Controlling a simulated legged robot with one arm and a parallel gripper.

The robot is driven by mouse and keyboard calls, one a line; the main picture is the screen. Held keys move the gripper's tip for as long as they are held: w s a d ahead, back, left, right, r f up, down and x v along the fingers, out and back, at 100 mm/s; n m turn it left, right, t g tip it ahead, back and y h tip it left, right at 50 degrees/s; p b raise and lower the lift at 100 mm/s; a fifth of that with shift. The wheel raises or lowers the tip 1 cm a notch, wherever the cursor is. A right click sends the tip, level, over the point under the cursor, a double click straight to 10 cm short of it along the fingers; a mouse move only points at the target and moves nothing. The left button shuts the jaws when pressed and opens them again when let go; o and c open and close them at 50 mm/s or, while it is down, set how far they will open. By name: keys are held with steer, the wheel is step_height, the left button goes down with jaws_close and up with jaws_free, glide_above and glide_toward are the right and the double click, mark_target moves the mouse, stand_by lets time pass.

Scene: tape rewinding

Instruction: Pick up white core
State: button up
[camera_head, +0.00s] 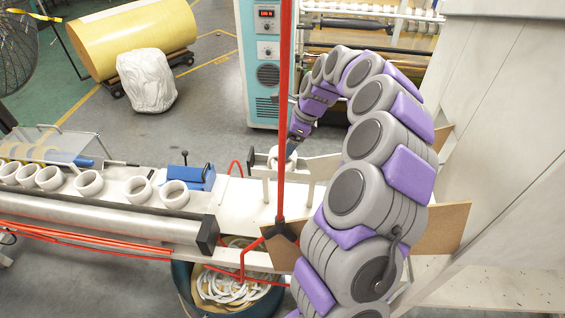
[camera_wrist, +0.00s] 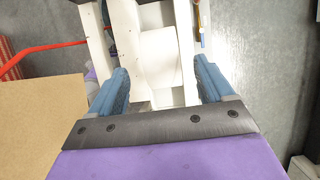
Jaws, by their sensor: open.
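A white core (camera_wrist: 160,55) lies in a white holder, between and just beyond my fingertips in the wrist view. In the head view this core (camera_head: 274,161) sits on the white bench, partly hidden by my gripper and a red pole. My gripper (camera_wrist: 161,72) is open, with one blue finger on each side of the core. I cannot tell whether the fingers touch it. In the head view my gripper (camera_head: 291,149) points down at the holder. Several other white cores (camera_head: 88,184) stand in a row on the left part of the bench.
The red pole (camera_head: 283,100) rises in front of the holder. A blue block with a handle (camera_head: 199,178) stands left of it. A brown board (camera_wrist: 40,125) is at lower left in the wrist view. A bin of white strips (camera_head: 235,288) is below the bench.

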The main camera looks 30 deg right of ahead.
steer(key=b, duration=0.2)
glide_above(280, 167)
step_height(280, 167, down, 6)
steer(key=shift+r, duration=0.1)
steer(key=c, duration=0.8)
